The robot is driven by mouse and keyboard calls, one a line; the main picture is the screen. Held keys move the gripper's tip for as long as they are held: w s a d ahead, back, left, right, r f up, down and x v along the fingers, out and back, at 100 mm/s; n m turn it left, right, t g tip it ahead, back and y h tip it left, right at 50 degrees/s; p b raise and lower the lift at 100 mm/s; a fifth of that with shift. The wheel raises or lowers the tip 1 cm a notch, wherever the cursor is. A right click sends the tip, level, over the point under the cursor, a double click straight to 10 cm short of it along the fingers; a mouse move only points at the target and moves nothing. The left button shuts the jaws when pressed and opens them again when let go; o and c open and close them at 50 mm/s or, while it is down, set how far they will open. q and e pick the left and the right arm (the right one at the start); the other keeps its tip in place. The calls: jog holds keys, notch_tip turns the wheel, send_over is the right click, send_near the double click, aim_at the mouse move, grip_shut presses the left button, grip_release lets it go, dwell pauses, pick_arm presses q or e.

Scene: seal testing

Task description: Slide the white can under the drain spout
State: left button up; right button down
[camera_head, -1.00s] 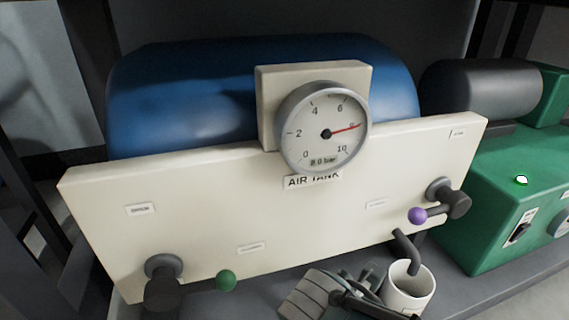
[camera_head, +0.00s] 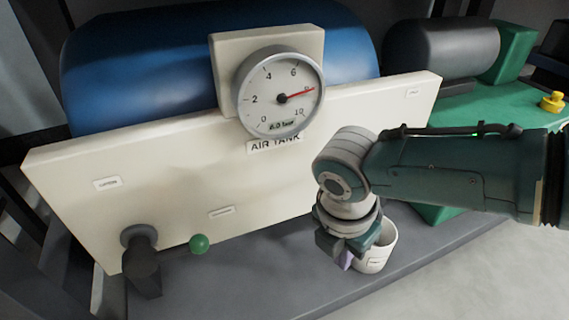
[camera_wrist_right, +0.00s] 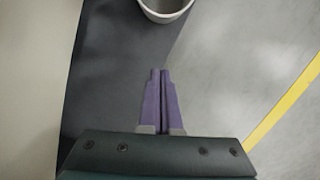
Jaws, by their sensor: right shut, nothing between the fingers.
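The white can (camera_head: 373,256) stands on the grey shelf at the right end of the cream panel, partly hidden by my right gripper. Its rim and open mouth show at the top edge of the right wrist view (camera_wrist_right: 166,8). My right gripper (camera_head: 346,263) points down just left of the can. Its purple fingers (camera_wrist_right: 161,75) are shut with nothing between them, and a gap separates them from the can in the wrist view. My left gripper is not in view.
The shelf (camera_head: 250,285) is clear in front. Green machinery (camera_head: 470,110) stands at right.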

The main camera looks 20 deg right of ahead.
jog(key=b, duration=0.3)
send_over(374, 260)
jog(key=w+a, duration=0.2)
jog(key=shift+s+f+b, duration=0.4)
jog(key=shift+f+b, duration=0.45)
